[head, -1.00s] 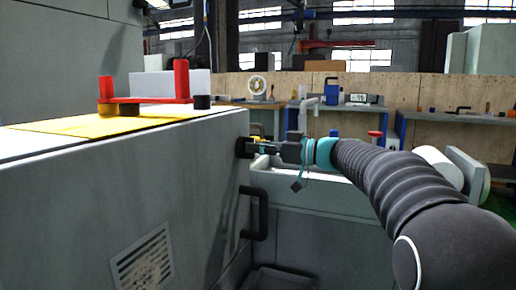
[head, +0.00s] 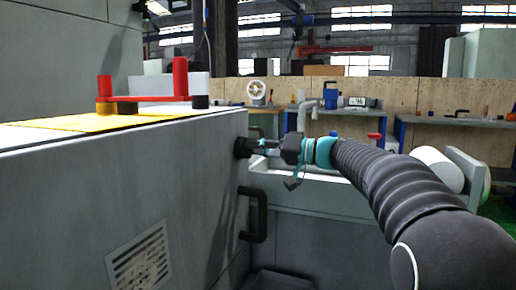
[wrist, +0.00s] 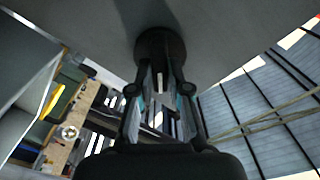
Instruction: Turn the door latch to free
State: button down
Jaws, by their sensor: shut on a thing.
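The door latch is a dark round knob (head: 241,148) on the grey machine door near its right edge. In the wrist view it is a dark disc (wrist: 160,50) with a narrow grip part between my fingers. My gripper (head: 257,147) reaches it from the right and is shut on the latch. In the wrist view both fingers of my gripper (wrist: 160,85) lie on either side of the grip part. The fingers hide much of it, so its exact angle is hard to tell.
A dark door handle (head: 254,215) sits below the latch. A red bar fixture (head: 150,98) stands on the yellow top of the machine. Workbenches (head: 445,130) with tools are at the back. A white cylinder (head: 437,170) is beside my arm.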

jog(key=m+p, duration=0.1)
jog(key=m, duration=0.3)
jog(key=m+p, duration=0.2)
jog(key=m, duration=0.2)
jog(key=shift+f+m, duration=0.2)
jog(key=shift+m, duration=0.1)
dwell(0.3)
jog(key=c, duration=1.1)
grip_release()
jog(key=shift+a, duration=0.1)
jog(key=v, duration=1.2)
